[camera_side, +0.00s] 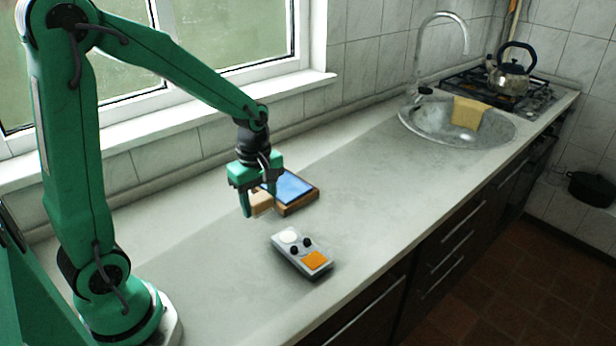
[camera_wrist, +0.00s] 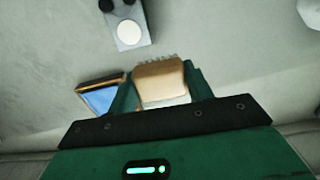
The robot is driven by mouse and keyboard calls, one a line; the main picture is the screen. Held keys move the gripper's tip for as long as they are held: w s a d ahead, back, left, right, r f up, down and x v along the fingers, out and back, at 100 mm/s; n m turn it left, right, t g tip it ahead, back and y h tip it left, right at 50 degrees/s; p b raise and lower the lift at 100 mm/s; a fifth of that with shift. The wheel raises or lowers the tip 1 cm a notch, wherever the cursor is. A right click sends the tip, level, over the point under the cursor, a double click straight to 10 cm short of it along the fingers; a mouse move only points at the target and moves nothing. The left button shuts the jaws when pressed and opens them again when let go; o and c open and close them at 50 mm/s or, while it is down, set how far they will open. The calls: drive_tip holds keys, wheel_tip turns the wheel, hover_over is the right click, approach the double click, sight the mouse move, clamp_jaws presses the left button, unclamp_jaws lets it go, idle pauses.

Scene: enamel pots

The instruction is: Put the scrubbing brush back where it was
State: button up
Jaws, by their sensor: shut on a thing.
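The scrubbing brush (camera_wrist: 161,82) is a tan wooden block with pale bristles along one edge. My gripper (camera_wrist: 160,92) is shut on it, with a green finger on each side. In the side view my gripper (camera_side: 259,199) points down over the counter, and the brush (camera_side: 262,203) shows partly between the fingers. The brush appears to be just above the counter, beside a blue-topped wooden tray; I cannot tell whether it touches the counter or the tray.
The wooden tray (camera_side: 311,196) with a blue inside lies right beside my gripper. A grey box (camera_side: 287,255) with knobs, a white disc and an orange square lies nearer the front edge.

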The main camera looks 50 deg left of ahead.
hover_over(245, 220)
wheel_tip(245, 220, down, 6)
drive_tip(key=shift+f, duration=0.15)
drive_tip(key=shift+f, duration=2)
drive_tip(key=shift+f, duration=0.15)
drive_tip(key=o, duration=0.9)
drive_tip(key=shift+o, duration=0.2)
wheel_tip(245, 220, up, 12)
drive_tip(key=shift+r, duration=0.2)
